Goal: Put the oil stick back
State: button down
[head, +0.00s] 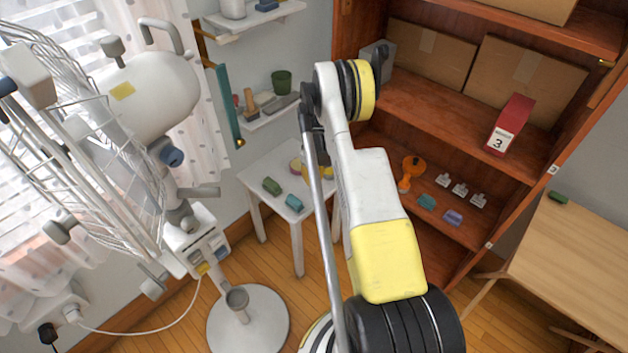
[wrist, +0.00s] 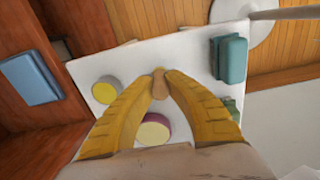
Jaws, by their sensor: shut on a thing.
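My gripper's yellow fingers (wrist: 159,86) are shut on a short tan stick-like thing, the oil stick (wrist: 160,88), in the wrist view. Its top end shows between the fingertips, with a bit of yellow just beyond it. The rest of it is hidden or too small to tell. The gripper is above the small white table (wrist: 188,62). In the head view my arm mostly covers the gripper, and only some yellow of the fingers shows beside the white table (head: 262,173).
A wooden bookcase (head: 425,105) stands close on the right. A wire fan (head: 150,85) stands at left.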

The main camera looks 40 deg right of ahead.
jog(key=shift+f, duration=0.45)
jog(key=c, duration=1.4)
grip_release()
notch_tip(320, 180, up, 12)
